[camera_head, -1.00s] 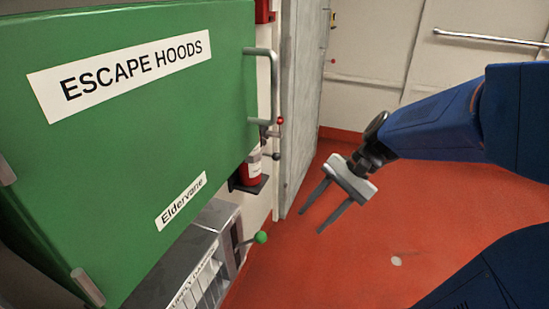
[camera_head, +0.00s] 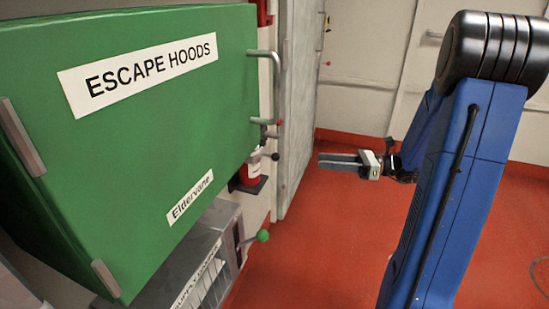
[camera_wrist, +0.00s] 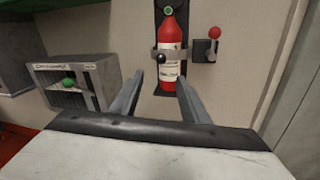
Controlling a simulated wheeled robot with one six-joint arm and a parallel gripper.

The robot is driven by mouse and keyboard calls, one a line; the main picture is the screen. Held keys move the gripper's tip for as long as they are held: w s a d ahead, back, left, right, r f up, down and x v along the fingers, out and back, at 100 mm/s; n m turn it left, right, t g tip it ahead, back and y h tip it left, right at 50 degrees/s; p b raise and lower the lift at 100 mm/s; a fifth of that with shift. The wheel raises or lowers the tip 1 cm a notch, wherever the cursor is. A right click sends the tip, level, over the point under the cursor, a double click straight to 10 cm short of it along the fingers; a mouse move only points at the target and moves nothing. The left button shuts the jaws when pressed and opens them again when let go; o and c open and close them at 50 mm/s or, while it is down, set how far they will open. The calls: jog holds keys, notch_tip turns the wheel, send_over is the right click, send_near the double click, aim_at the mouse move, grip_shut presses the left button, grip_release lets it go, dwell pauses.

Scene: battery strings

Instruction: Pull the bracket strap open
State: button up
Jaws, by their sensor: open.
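A red fire extinguisher (camera_wrist: 172,32) stands upright in a dark wall bracket in the wrist view. A grey bracket strap (camera_wrist: 171,54) runs around its middle, with a dark round knob (camera_wrist: 161,57) at its left side. The strap looks closed. In the head view the extinguisher (camera_head: 247,178) is mostly hidden behind the green cabinet; a dark knob (camera_head: 275,156) sticks out near it. My gripper (camera_head: 322,161) is open and empty, its fingers pointing left toward the wall. In the wrist view the gripper's fingers (camera_wrist: 160,78) point at the extinguisher, apart from it.
A green escape hoods cabinet (camera_head: 120,150) juts out at the left. Below it is a grey slotted box (camera_head: 190,268) with a green-knobbed lever (camera_head: 262,236). A red-knobbed lever (camera_wrist: 214,33) is right of the extinguisher. A grey door (camera_head: 298,100) stands beyond.

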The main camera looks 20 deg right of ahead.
aim_at(275, 155)
jog(key=x, duration=1.7)
jog(key=shift+w, duration=0.2)
grip_shut()
